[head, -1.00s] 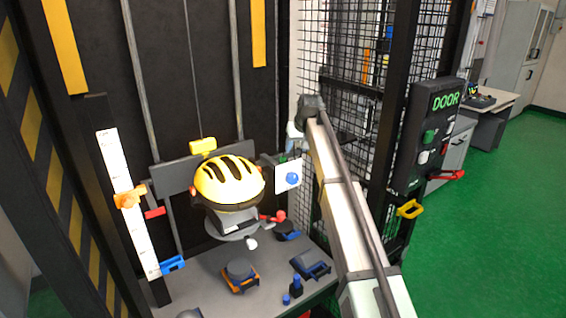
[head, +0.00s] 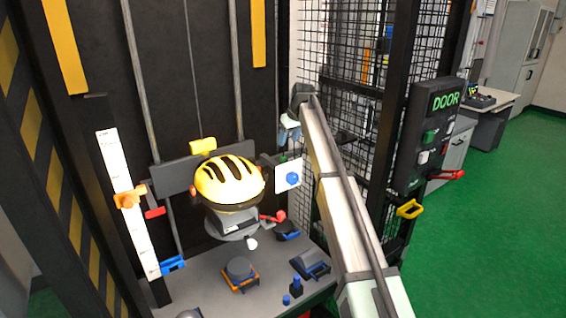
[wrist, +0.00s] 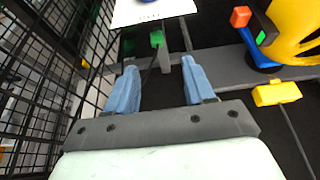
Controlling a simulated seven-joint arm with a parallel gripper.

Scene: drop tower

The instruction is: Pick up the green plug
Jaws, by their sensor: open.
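A small green plug (wrist: 157,38) shows in the wrist view, beyond my fingertips and just below the edge of a white card. A thin dark cable runs from it, and it sits by a grey upright bar. My gripper (wrist: 159,64) is open and empty, with its two pale blue fingers apart and the plug in line with the gap between them. In the head view my gripper (head: 289,133) is partly hidden behind my arm, beside the mesh, and I cannot make out the plug there.
A yellow helmet (head: 228,183) on a carriage stands left of my gripper. The white card (head: 284,177) with a blue dot is just below it. Black mesh (wrist: 62,75) stands close on one side. A door panel (head: 427,140) is at the right.

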